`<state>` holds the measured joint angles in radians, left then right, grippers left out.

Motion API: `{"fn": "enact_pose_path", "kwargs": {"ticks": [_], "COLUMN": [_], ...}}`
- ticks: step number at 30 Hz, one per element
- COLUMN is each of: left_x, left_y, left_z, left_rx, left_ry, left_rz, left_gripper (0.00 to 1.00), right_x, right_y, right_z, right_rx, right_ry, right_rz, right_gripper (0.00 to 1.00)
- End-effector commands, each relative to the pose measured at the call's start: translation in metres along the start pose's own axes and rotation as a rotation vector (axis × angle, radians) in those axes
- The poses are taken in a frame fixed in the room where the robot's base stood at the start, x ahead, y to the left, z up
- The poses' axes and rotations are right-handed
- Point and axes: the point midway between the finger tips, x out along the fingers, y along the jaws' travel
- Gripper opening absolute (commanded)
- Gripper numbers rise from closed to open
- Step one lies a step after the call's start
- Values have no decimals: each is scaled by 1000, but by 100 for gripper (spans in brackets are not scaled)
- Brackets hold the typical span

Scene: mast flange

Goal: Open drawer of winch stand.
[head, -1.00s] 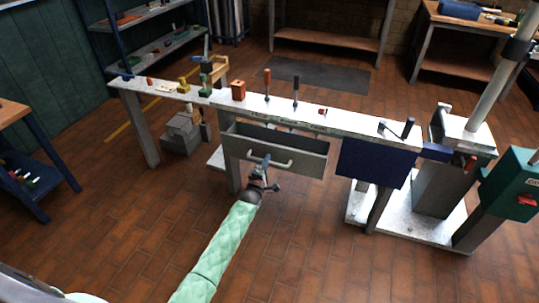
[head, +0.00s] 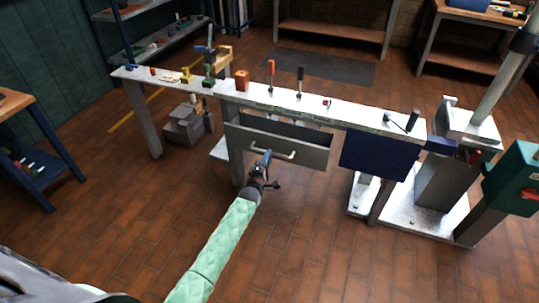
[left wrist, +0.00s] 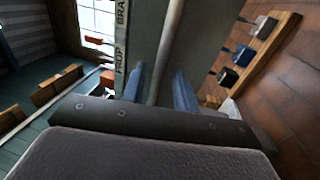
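The grey drawer (head: 300,153) hangs under the long light-topped bench of the winch stand (head: 350,116). It stands partly pulled out, with its dark inside showing above the front panel. A pale bar handle (head: 286,155) runs across its front. My left gripper (head: 266,157) is at the left part of this handle. In the left wrist view the two blue-grey fingers of my left gripper (left wrist: 158,88) stand apart, on either side of the handle bar (left wrist: 168,45), with gaps visible. The grey drawer front (left wrist: 202,35) lies behind them. My right gripper is out of view.
A dark blue panel (head: 375,157) hangs right of the drawer. The green box (head: 514,180) and a slanted post (head: 500,85) stand at the far right. Small tools and blocks stand on the bench top. The brick floor (head: 300,240) in front of the drawer is clear.

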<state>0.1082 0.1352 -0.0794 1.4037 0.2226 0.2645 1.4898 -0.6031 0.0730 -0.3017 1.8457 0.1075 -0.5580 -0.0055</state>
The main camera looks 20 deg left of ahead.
Motion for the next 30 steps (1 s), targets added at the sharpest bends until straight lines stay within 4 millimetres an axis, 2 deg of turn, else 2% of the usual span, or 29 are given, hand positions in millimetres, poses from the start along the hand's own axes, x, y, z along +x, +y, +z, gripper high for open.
{"fn": "enact_pose_path", "kwargs": {"ticks": [6,12,30], "left_x": [-33,-49,-52], "left_y": [-1,-1,0], "left_z": [0,0,0], "left_rx": [0,-1,2], "left_ry": [0,0,0], "left_rz": [-1,-1,0], "left_gripper": [30,30,30], "right_x": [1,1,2], "right_y": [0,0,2], "right_z": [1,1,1], "right_rx": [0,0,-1], "right_ry": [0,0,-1], "right_rz": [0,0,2], "right_gripper": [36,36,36]}}
